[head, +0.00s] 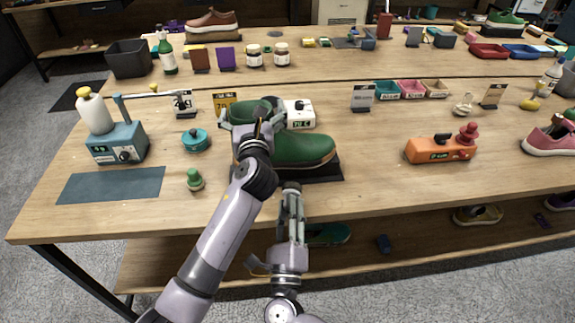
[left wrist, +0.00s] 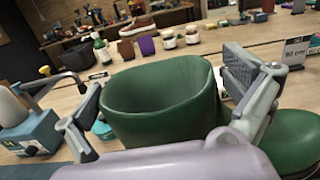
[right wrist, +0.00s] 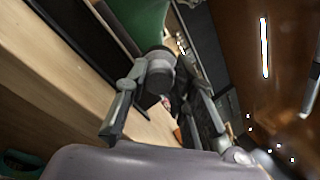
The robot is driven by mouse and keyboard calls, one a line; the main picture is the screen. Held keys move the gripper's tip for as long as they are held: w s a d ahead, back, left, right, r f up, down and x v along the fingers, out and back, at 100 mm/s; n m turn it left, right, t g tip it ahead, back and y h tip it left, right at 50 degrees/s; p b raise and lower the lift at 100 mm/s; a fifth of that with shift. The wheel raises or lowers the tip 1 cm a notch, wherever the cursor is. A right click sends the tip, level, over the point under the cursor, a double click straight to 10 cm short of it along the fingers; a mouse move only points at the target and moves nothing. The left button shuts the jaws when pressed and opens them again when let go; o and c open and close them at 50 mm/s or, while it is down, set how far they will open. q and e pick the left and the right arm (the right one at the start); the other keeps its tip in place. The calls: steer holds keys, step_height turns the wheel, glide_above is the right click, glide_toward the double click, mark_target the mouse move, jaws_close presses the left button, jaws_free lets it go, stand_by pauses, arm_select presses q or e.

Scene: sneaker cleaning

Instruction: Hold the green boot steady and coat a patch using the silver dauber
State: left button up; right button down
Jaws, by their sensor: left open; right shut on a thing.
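The left wrist view shows the hollow shaft (left wrist: 160,100) between the spread fingers. My right gripper (head: 290,192) is low in front of the boot, at the table edge. In the right wrist view it is shut on a grey, rounded thing, likely the silver dauber (right wrist: 157,75). The boot's green side (right wrist: 140,18) shows close beyond it; contact cannot be told.
A blue device (head: 118,145) with a white bottle, a teal pot (head: 195,140) and a green knobbed piece (head: 195,180) stand left. An orange device (head: 440,150) stands right. The table between boot and orange device is clear.

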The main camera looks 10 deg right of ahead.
arm_select(q)
steer(key=s, duration=1.1)
steer(key=shift+s, duration=0.4)
steer(key=shift+f, duration=0.15)
